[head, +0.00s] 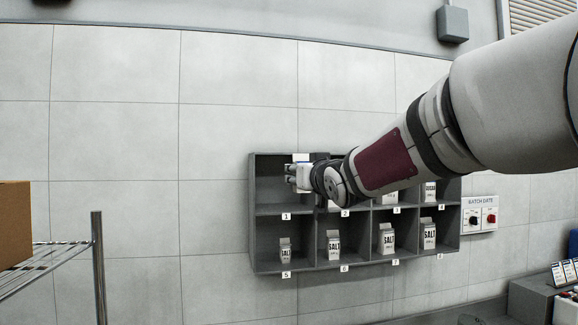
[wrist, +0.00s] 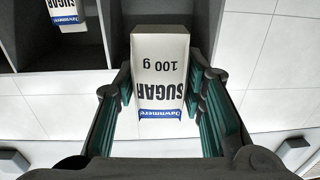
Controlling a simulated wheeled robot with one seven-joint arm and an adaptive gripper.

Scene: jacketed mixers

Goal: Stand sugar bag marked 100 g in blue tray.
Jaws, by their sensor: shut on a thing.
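The sugar bag marked 100 g (wrist: 160,75) is a white carton with a blue band, and its print shows upside down in the wrist view. My gripper (wrist: 162,95) is shut on it, with the green finger pads on either side. In the head view my gripper (head: 299,175) is in front of compartment 1 of the grey wall shelf, and a small white part of the bag (head: 301,157) shows beside it. I cannot make out the blue tray in either view.
The grey shelf (head: 252,215) has numbered compartments; salt cartons (head: 333,244) stand in the lower row, and a sugar carton (head: 430,191) stands in compartment 4. A wire rack (head: 97,265) with a cardboard box (head: 14,222) is at the left. A dark bench (head: 530,300) is at the lower right.

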